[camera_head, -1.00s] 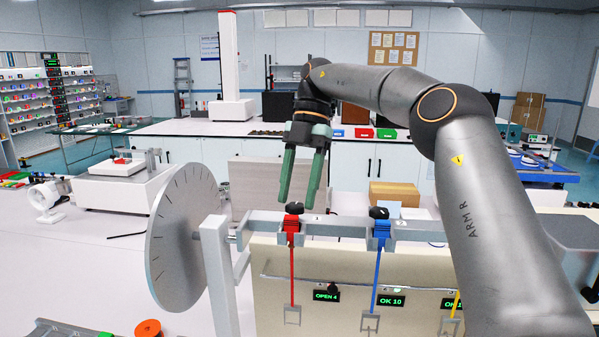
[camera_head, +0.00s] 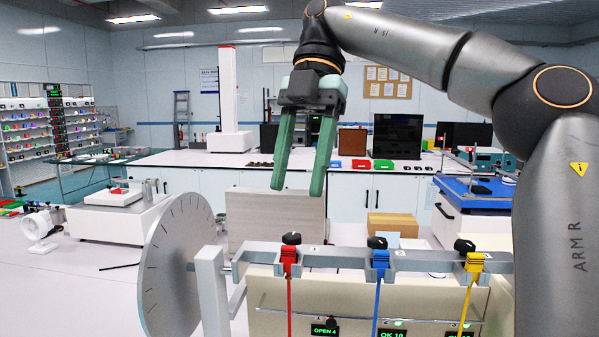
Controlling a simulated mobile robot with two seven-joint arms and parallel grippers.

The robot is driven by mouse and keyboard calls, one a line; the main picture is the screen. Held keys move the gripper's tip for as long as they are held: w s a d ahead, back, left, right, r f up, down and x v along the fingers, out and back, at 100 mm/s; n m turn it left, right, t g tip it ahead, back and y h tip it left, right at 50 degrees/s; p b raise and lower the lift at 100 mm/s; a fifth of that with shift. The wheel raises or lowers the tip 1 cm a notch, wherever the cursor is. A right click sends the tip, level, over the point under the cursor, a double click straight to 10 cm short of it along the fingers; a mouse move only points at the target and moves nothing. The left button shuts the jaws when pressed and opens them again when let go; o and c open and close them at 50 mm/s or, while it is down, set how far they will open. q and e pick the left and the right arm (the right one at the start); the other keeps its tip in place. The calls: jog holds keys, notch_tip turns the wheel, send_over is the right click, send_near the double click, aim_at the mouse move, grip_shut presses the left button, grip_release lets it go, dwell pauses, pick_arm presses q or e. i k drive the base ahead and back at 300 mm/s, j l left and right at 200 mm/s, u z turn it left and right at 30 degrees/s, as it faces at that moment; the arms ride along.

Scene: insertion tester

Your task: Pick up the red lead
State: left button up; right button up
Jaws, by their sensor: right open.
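The red lead (camera_head: 289,292) hangs down the front of the cream tester (camera_head: 345,299) in the camera_head view. Its red clip at the top sits on the grey rail (camera_head: 330,258), with a black knob (camera_head: 291,239) above it. Its lower end is cut off by the picture's bottom edge. My right gripper (camera_head: 294,190) is open and empty, with green fingers pointing down. It shows above the red clip in the picture, apart from it. My left gripper is not in view.
A blue lead (camera_head: 378,292) and a yellow lead (camera_head: 467,295) hang to the right on the same rail. A large grey dial disc (camera_head: 168,270) stands at the left. Small screens under the leads include "OPEN 4" (camera_head: 324,330). A cardboard box (camera_head: 392,225) is behind the rail.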

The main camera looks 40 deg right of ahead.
aim_at(287, 252)
jog(key=k+j, duration=0.75)
jog(key=j, duration=0.25)
